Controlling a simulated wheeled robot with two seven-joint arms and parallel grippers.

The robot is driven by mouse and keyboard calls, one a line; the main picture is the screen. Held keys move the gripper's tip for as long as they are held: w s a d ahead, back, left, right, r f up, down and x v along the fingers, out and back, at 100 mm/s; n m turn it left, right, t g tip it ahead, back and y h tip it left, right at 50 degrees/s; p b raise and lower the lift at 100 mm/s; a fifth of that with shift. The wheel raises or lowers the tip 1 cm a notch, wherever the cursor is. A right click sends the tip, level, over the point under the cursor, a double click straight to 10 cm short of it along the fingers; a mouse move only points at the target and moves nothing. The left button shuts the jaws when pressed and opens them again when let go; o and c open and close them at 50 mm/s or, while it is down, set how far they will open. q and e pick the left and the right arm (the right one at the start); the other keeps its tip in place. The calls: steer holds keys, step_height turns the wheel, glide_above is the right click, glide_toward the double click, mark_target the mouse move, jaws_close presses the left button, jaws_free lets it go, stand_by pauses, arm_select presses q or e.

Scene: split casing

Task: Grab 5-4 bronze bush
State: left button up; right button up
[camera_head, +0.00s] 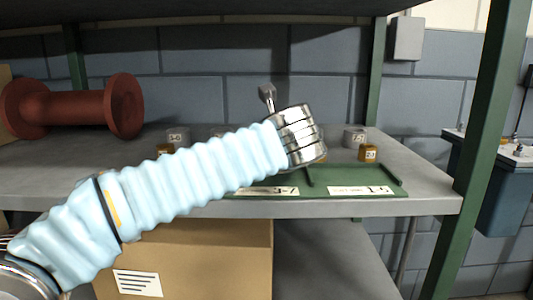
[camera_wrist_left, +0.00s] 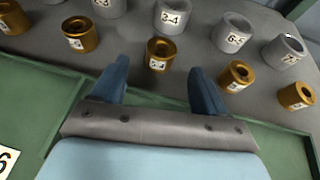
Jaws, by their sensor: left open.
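Several bronze bushes with white labels stand on the grey shelf in the left wrist view. The middle bronze bush (camera_wrist_left: 160,51) has a small label that seems to end in 4; I cannot read it surely as 5-4. My left gripper (camera_wrist_left: 157,70) is open and empty, its two blue fingers apart. The middle bush stands just beyond the gap between the fingertips, not gripped. Other bronze bushes stand to the left (camera_wrist_left: 80,34) and right (camera_wrist_left: 235,76). In the head view my left arm hides most of the bushes; one bronze bush (camera_head: 368,153) shows at right.
Grey bushes, one marked 3-4 (camera_wrist_left: 171,17) and one marked 6-5 (camera_wrist_left: 233,34), stand behind the bronze row. A green tray (camera_head: 385,178) with white labels lies along the shelf's front. A red spool (camera_head: 75,108) lies at left. A green post (camera_head: 480,120) rises at right.

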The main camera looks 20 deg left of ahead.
arm_select(q)
steer(key=x, duration=0.5)
steer(key=shift+w, duration=0.25)
steer(key=c, duration=1.2)
steer(key=shift+r, duration=0.1)
jaws_close()
